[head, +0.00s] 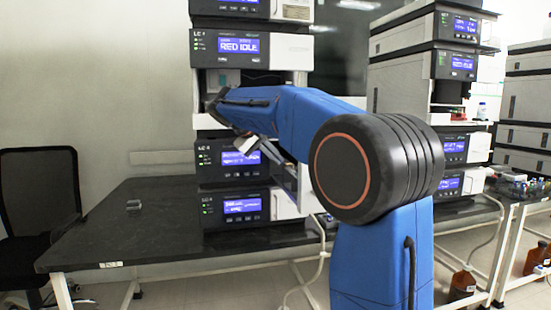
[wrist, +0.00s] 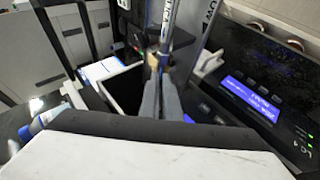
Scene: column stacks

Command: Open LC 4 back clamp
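The LC 4 stack (head: 238,62) stands on the dark bench, with several modules showing blue lit screens. My arm reaches across the open bay in its middle and hides much of it. The fingers lie close together. I cannot tell whether they touch the column or a clamp on it. The back clamp cannot be made out clearly.
A lit module panel (wrist: 255,98) is close on the right in the wrist view. A white open-topped box (wrist: 108,80) is left of the fingers. A second stack (head: 455,62) stands at the right. The bench's left part (head: 110,225) is mostly clear, with a small clear object (head: 133,205).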

